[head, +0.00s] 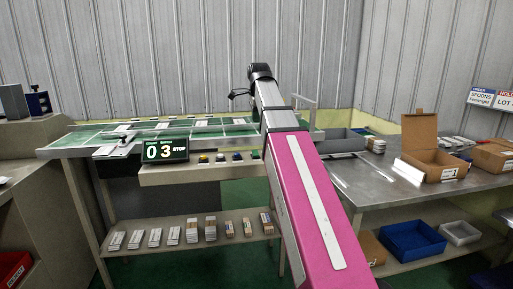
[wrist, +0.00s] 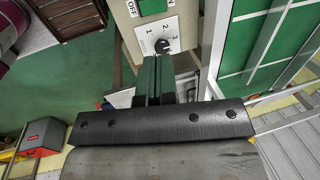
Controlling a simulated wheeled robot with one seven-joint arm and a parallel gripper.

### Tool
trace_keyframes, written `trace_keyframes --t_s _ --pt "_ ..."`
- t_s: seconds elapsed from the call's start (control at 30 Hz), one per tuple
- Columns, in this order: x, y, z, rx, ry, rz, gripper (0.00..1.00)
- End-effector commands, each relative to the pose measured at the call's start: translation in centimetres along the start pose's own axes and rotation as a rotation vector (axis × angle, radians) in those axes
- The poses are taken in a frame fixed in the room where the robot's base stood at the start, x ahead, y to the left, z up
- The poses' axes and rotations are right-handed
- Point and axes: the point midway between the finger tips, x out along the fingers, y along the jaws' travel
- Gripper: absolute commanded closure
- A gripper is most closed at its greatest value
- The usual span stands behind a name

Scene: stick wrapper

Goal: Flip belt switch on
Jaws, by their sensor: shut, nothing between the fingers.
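In the wrist view, the green belt switch (wrist: 153,6) sits at the top edge of a beige control panel, cut off by the frame. "OFF" is printed at its left and part of "ON" at its right. A black rotary knob (wrist: 162,46) on a white plate marked 1, 2, 3 is just below it. My gripper (wrist: 153,62) is shut and empty, with its fingertips near the knob and below the switch in the picture. I cannot tell whether they touch the panel. In the head view my arm hides the gripper and the switch.
Stick bundles lie on the lower shelf (head: 150,249). A metal table (head: 375,187) with an open cardboard box (head: 428,165) stands at right.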

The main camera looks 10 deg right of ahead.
Motion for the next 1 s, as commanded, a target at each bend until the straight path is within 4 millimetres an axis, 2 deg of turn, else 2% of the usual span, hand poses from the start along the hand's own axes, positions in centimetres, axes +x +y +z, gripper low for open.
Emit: trace_keyframes --t_s 0.27,1.0 --pt "0.9 0.0 0.1 -0.002 -0.001 0.001 1.00" --pt "11.8 0.0 0.1 -0.002 -0.001 0.000 1.00"
